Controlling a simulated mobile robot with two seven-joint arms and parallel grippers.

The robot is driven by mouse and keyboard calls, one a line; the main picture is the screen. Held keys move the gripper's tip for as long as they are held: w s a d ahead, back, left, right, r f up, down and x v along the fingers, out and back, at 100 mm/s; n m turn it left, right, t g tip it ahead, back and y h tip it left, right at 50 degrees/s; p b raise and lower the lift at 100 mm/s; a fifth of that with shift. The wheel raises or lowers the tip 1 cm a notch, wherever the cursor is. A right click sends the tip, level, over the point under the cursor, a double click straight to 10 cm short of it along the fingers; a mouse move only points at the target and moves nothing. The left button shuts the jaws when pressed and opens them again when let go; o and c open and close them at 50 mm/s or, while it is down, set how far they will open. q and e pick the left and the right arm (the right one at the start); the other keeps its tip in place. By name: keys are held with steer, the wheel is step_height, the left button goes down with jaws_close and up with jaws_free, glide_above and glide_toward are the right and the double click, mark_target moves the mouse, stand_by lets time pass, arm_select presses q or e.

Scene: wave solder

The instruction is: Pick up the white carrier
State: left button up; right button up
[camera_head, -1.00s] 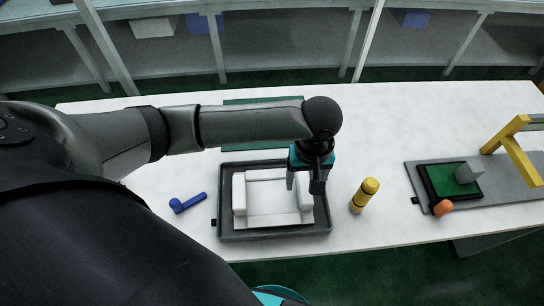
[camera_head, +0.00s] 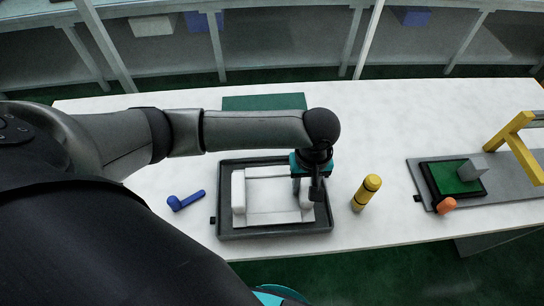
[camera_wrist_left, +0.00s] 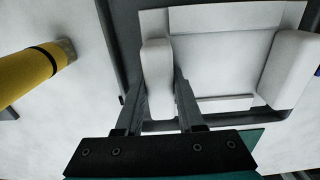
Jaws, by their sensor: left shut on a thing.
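The white carrier (camera_head: 268,190) lies in a dark grey tray (camera_head: 272,234) on the white table. It has a raised bar along its left side and another along its right side. My left gripper (camera_head: 308,194) is at the right side of the carrier, pointing down. In the left wrist view the fingers (camera_wrist_left: 160,105) are on either side of one white side bar (camera_wrist_left: 157,75), shut on it. The carrier still sits in the tray. My right gripper is not in view.
A yellow bottle (camera_head: 366,192) stands just right of the tray. A blue tool (camera_head: 187,201) lies to its left. A green board (camera_head: 458,178) with a grey block, an orange piece (camera_head: 446,206) and a yellow frame (camera_head: 509,136) are farther right. A green mat (camera_head: 264,102) lies behind my arm.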

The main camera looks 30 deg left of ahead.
arm_select(q)
jaws_close()
stand_by(0.3)
step_height(320, 180, up, 20)
steer(key=p, duration=0.5)
steer(key=shift+p, duration=0.4)
